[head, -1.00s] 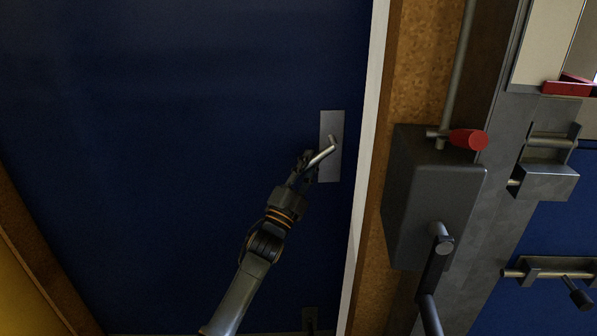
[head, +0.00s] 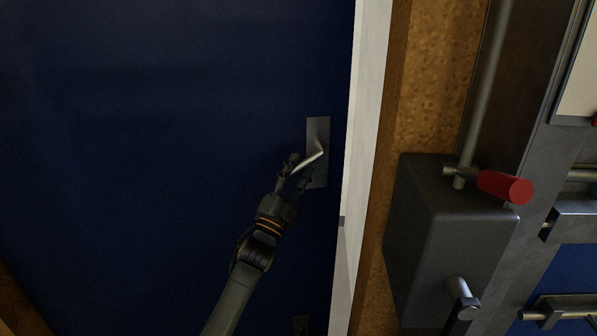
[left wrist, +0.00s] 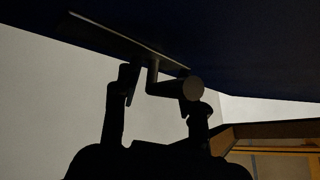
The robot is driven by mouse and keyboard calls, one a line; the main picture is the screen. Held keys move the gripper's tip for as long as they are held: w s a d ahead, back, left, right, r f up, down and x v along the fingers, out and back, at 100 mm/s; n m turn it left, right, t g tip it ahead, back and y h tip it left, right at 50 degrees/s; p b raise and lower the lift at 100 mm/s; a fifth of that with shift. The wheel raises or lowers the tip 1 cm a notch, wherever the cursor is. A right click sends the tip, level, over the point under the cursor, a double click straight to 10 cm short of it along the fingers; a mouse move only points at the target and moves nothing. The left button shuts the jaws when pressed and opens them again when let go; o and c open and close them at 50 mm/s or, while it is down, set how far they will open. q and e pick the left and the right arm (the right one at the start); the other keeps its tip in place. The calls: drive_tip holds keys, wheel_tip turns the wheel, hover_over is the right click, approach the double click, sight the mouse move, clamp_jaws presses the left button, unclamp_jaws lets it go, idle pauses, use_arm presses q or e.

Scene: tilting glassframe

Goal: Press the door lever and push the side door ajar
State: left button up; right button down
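The blue side door (head: 170,130) fills the left of the head view. It stands slightly inward of its white frame (head: 357,150), whose inner face shows beside the door's edge. The silver door lever (head: 311,160) on its grey plate (head: 318,130) slopes down to the left. My left gripper (head: 296,172) is at the lever's free end. In the left wrist view, the gripper's fingers (left wrist: 160,100) are apart, one on each side of the lever (left wrist: 170,89); firm contact is hard to tell in the dark. My right gripper is not in view.
Right of the frame is a cork-coloured wall strip (head: 435,90). A dark grey box (head: 440,230) with a red-handled lever (head: 503,186) and a crank juts out there. Latches sit farther right. Pale surface shows past the door in the left wrist view.

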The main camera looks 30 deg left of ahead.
use_arm(q)
drive_tip(key=shift+f, duration=0.1)
drive_tip(key=v, duration=1.2)
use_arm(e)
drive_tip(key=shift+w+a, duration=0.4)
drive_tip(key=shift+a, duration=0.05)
